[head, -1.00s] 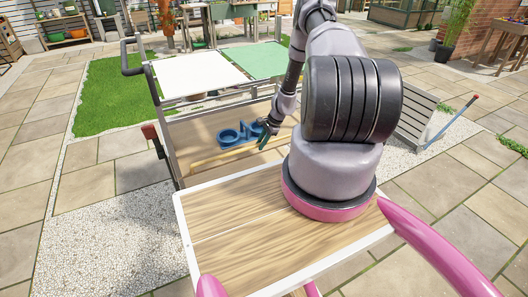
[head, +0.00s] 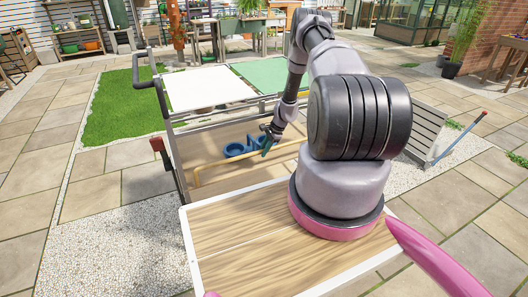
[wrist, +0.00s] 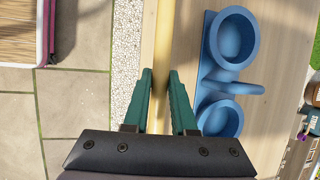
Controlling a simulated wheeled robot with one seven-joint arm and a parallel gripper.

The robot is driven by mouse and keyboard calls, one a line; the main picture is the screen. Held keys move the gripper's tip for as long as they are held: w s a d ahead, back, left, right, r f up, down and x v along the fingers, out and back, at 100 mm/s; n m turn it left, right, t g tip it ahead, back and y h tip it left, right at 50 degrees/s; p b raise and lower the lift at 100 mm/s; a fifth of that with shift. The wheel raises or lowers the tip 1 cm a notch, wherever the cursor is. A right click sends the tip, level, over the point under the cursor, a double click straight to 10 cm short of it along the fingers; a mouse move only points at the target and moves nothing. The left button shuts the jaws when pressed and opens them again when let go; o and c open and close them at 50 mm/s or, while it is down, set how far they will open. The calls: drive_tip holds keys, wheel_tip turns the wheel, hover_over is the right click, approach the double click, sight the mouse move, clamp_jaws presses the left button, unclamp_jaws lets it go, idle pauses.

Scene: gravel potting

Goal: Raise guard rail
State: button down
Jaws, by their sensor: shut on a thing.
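The guard rail (head: 225,162) is a yellow bar along the near side of the wooden cart deck (head: 215,139). A short bent end shows at its left, and the bar stands above the deck edge. In the wrist view the rail (wrist: 163,45) runs up the picture between my teal fingers. My gripper (head: 266,146) is shut on the rail, right of its middle; it also shows in the wrist view (wrist: 161,85). The rail's far right end is partly hidden by my arm.
A blue two-cup holder (head: 236,150) stands on the deck just behind the rail, close to my fingers; it also shows in the wrist view (wrist: 231,38). White (head: 205,88) and green (head: 270,75) panels lie beyond. A grey slatted panel (head: 427,128) is at the right.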

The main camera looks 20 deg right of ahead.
drive_tip(key=c, duration=0.7)
unclamp_jaws()
drive_tip(key=v, duration=1.1)
drive_tip(key=shift+f, duration=0.1)
